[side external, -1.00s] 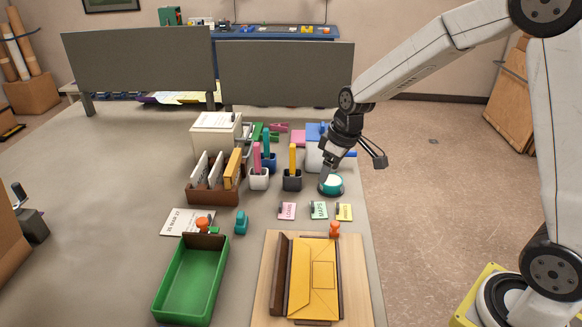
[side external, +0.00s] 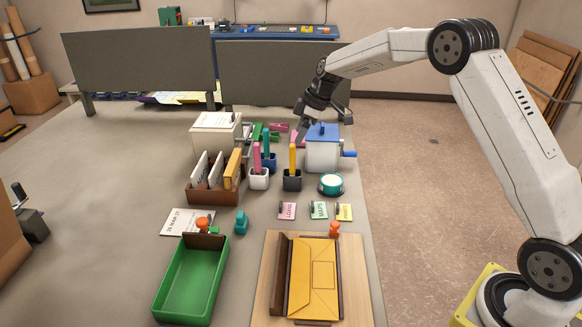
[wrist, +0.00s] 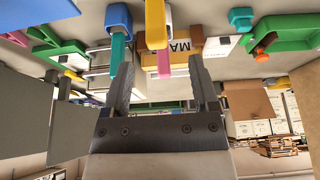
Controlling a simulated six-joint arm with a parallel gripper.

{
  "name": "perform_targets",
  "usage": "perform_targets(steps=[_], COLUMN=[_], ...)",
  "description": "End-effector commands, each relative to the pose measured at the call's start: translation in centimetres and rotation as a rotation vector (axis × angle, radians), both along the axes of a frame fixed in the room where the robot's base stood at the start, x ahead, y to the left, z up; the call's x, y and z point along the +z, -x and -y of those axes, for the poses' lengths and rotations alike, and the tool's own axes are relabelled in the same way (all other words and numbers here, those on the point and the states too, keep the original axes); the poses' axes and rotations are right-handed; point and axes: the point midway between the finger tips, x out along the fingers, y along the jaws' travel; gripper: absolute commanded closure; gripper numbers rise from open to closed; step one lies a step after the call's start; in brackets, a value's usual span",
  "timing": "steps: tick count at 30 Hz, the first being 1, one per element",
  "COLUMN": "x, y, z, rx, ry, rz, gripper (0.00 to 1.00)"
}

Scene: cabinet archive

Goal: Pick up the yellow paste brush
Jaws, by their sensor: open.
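The yellow paste brush (side external: 292,158) stands upright in a dark cup (side external: 292,181) near the middle of the table. It also shows at the top of the wrist view (wrist: 155,22), beyond my fingertips and roughly between their lines. My gripper (side external: 300,137) is open and empty, above and slightly right of the brush's top in the side view, apart from it. Its two fingers also show in the wrist view (wrist: 162,72). A pink brush (side external: 257,156) in a white cup and a teal brush (side external: 266,142) in a blue cup stand to the left.
A white box with a blue lid and side handle (side external: 322,154) stands close right of my gripper. A round teal-rimmed pot (side external: 330,184) is in front of it. A card rack (side external: 213,190) lies left. Grey panels (side external: 283,72) stand behind. Open table lies at far left.

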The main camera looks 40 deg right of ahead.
Motion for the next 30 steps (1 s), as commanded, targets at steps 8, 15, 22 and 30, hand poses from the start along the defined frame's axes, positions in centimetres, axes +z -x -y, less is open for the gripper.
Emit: perform_targets(steps=[8, 15, 22, 30], x=[-1.3, -2.4, -2.8, -5.3], y=[-0.4, -0.7, -0.8, -1.7], z=[-0.4, -0.7, -0.8, -1.3], rx=[0.000, -0.001, -0.001, -0.001], ry=[-0.001, 0.000, 0.000, 0.000], rz=[-0.002, -0.001, -0.002, -0.003], gripper=[0.24, 0.24, 0.24, 0.24])
